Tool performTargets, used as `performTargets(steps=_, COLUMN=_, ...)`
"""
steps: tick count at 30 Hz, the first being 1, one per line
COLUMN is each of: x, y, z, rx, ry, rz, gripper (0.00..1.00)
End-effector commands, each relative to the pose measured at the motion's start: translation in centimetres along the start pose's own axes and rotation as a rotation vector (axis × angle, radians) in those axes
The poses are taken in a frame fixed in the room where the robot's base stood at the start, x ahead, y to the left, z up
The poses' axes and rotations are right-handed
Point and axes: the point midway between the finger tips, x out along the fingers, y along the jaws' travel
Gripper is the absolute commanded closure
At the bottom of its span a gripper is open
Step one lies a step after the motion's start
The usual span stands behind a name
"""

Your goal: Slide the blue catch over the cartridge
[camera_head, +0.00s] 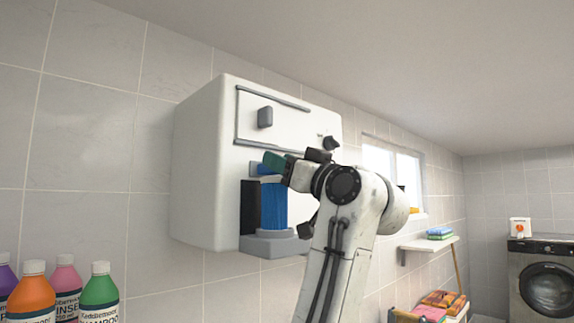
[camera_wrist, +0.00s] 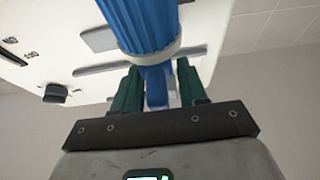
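A blue ribbed cartridge (camera_head: 273,207) stands upright in the open bay of a white wall unit (camera_head: 205,165). In the wrist view the cartridge (camera_wrist: 145,22) fills the top centre, with a pale ring at its end. The blue catch (camera_head: 265,169) shows just above the cartridge, partly hidden by my gripper (camera_head: 273,164). In the wrist view the catch (camera_wrist: 156,88) lies between the two green fingers of my gripper (camera_wrist: 160,80). The fingers are apart, one on each side of it. A narrow gap shows at the right finger; contact at the left is unclear.
A dark knob (camera_head: 331,143) and a grey-handled panel (camera_head: 265,117) are on the unit's front. A grey ledge (camera_head: 275,245) juts out below the cartridge. Bottles (camera_head: 100,292) stand at lower left; a shelf (camera_head: 430,243) and washing machine (camera_head: 545,285) are at right.

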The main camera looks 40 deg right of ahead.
Motion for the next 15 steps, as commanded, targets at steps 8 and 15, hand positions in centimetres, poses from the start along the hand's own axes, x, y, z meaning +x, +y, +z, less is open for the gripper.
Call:
performTargets(steps=8, x=0.05, y=-0.12, z=0.01, rx=0.0, ry=0.0, rz=-0.003, gripper=0.55)
performTargets(steps=15, x=-0.56, y=-0.07, z=0.09, rx=-0.001, ry=0.002, rz=-0.002, gripper=0.55)
